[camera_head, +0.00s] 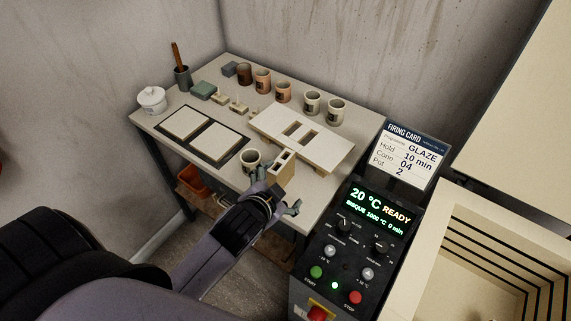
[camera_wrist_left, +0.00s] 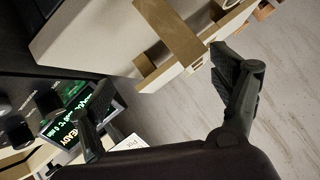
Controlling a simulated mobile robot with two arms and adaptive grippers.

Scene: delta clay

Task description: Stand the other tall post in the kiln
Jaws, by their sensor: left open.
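In the left wrist view a tan bar, likely the post (camera_wrist_left: 172,38), lies ahead of the open left gripper (camera_wrist_left: 162,84). I cannot tell whether a finger touches it. The kiln (camera_head: 505,245) is open at the right; its floor is mostly cut off by the picture edge. My right gripper is out of view.
The table (camera_head: 225,165) holds a grey cup (camera_head: 250,160), white slabs on a dark mat (camera_head: 218,141), a slotted kiln shelf (camera_head: 325,146), small posts (camera_head: 238,107) and several cups behind. The control panel (camera_head: 345,240) stands between table and kiln. An orange bin (camera_head: 192,180) is below.

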